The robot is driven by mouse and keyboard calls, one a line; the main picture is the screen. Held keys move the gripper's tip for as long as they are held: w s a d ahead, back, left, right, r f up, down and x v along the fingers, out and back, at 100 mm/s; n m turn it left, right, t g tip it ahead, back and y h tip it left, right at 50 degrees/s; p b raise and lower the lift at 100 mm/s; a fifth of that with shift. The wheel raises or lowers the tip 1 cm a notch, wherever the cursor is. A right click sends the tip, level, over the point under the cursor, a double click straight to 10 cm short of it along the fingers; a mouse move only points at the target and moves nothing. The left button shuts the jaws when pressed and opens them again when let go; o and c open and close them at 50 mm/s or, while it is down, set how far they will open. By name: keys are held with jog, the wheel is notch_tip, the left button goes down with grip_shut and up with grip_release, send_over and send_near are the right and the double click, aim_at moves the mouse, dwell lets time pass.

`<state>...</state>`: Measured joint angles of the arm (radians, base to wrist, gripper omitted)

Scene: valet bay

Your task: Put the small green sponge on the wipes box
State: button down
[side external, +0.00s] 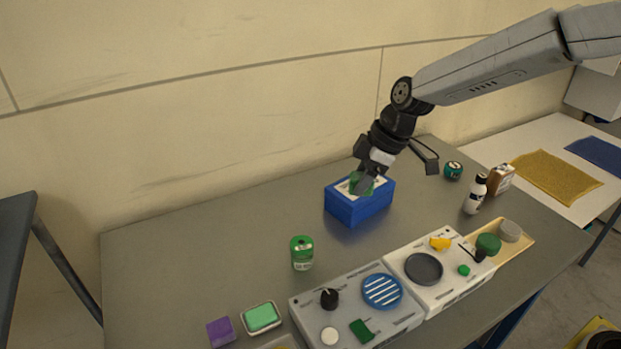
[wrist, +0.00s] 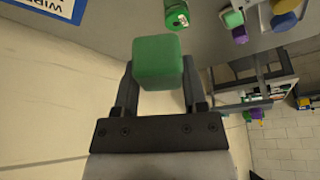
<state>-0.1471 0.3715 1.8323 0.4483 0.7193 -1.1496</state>
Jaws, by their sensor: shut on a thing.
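The small green sponge (wrist: 158,62) is a green block held between the two fingers of my gripper (wrist: 159,80) in the wrist view. In the side view my gripper (side external: 365,180) points down over the wipes box (side external: 360,208), a blue box with a white top label. The sponge (side external: 362,186) shows there partly hidden by the fingers, at the box's top. I cannot tell whether it touches the box. In the wrist view the box's labelled top (wrist: 48,8) shows at the upper left corner.
A green can (side external: 302,253) stands left of the box. A tray with a lighter green block (side external: 262,317) and a purple block (side external: 220,331) lie at the front left. Grey and white panels with knobs (side external: 355,310) fill the front. A white bottle (side external: 475,194) stands at the right.

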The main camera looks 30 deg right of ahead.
jog(key=d+r+m, duration=0.1)
jog(key=d+m, duration=0.1)
jog(key=d, duration=0.9)
jog(key=shift+s+d+r+t+h, duration=0.15)
jog(key=shift+r+t+h, duration=0.15)
jog(key=shift+r, duration=0.1)
jog(key=w+f, duration=0.2)
jog(key=w, duration=0.2)
jog(key=w+f, duration=0.3)
jog(key=w, duration=0.1)
jog(key=w+f, duration=0.3)
jog(key=w, duration=0.1)
jog(key=shift+w, duration=0.15)
jog(key=shift+w+f, duration=0.6)
jog(key=shift+f, duration=0.05)
